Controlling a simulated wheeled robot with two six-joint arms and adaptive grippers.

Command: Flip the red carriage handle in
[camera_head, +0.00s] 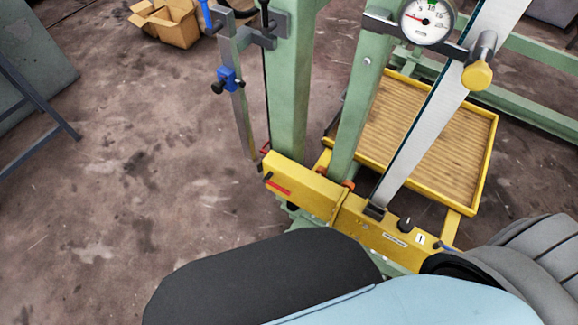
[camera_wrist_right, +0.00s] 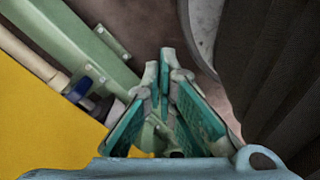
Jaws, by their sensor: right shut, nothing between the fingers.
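A red bar (camera_head: 278,186), apparently the red carriage handle, lies along the left end of the yellow carriage (camera_head: 312,197) in the head view. The carriage spans the foot of the green posts, with a black knob and a small white label toward its right end. My right gripper (camera_wrist_right: 159,68) is shut and empty in the wrist view. A yellow surface (camera_wrist_right: 45,125) fills the lower left there, apart from the fingers. The red handle is not visible in that view. My right gripper is hidden in the head view, and my left gripper is in neither view.
A dial gauge (camera_head: 427,20) and a slanted metal rule (camera_head: 455,98) rise above the carriage. A yellow-rimmed tray (camera_head: 491,160) stands behind it. A hanging bar with a blue clamp (camera_head: 229,79) is at left. Open floor lies left; a cardboard box (camera_head: 172,22) is far back.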

